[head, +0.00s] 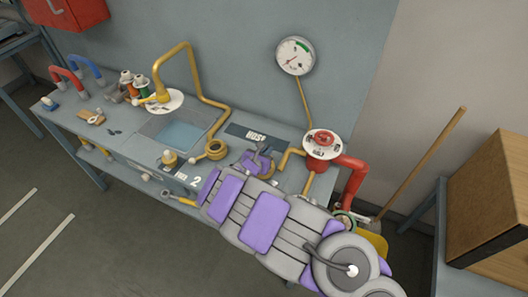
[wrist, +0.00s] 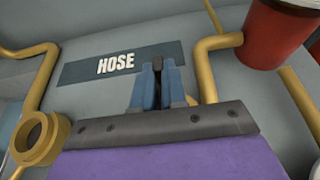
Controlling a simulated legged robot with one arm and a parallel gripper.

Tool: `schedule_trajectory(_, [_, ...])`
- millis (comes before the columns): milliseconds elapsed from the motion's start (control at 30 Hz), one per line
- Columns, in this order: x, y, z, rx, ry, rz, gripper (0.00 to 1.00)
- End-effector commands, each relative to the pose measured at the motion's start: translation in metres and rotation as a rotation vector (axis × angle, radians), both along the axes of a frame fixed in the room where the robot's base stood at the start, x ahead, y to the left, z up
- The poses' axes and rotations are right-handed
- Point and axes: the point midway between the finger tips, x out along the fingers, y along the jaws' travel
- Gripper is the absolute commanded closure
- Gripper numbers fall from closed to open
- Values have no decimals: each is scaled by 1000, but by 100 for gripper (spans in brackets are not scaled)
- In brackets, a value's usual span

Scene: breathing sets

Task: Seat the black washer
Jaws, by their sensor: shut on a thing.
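My gripper (head: 262,152) is above the bench at the panel marked HOSE, and it shows in the wrist view (wrist: 158,72) with its two blue fingers close together. A small dark piece, which looks like the black washer (wrist: 158,63), is pinched between the fingertips. It is seen edge-on, so its ring shape is not clear. In the head view my arm and gripper hide it. A brass ring fitting (wrist: 40,138) stands at the left in the wrist view, open end showing, apart from my gripper. The same fitting shows left of my gripper in the head view (head: 216,149).
The HOSE label (head: 255,135) lies behind my gripper. A red valve (head: 323,143) with brass pipes (wrist: 213,43) stands close at the right. A sink (head: 180,133) and a tall brass pipe are at the left. Small dark flat shapes (head: 114,132) lie farther left on the bench.

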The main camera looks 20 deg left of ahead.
Motion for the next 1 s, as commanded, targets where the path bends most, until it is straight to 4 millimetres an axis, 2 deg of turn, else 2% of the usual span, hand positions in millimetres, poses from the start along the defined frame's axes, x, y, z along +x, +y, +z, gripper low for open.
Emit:
schedule_trajectory(567, [-1,1,-2,-1,1,3,100])
schedule_trajectory(1000, [-1,3,-12,-4,0,1,100])
